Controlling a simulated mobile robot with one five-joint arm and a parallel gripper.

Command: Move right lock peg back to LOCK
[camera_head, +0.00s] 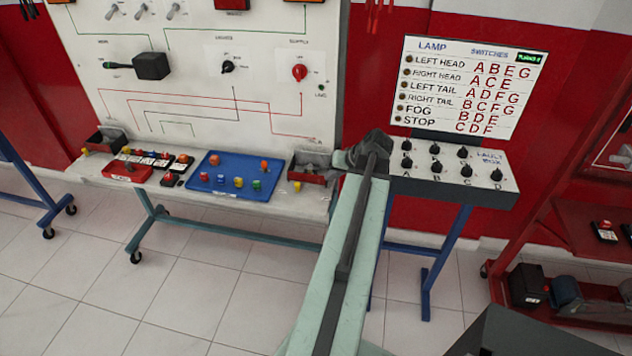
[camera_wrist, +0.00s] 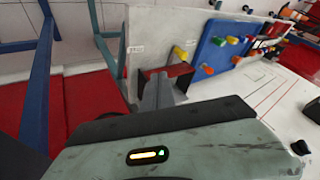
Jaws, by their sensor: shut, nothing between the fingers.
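The right lock block (camera_head: 318,178), dark with a red front, stands at the right end of the white bench. A small yellow peg (camera_head: 297,186) sits at its front left and appears to be the right lock peg. In the wrist view the lock block (camera_wrist: 180,73) shows red and dark, with the yellow peg (camera_wrist: 181,53) at its edge. My gripper (camera_wrist: 154,78) is shut and empty, its tips right at the block and apart from the yellow peg in the picture. Contact with the block cannot be told. The LOCK marking is too small to read.
A blue tray (camera_head: 215,190) with several coloured knobs lies left of the block. A red case (camera_head: 125,172) and a similar left block (camera_head: 105,140) are farther left. The upright panel (camera_head: 200,60) stands behind. A switch box (camera_head: 450,185) is close on the right.

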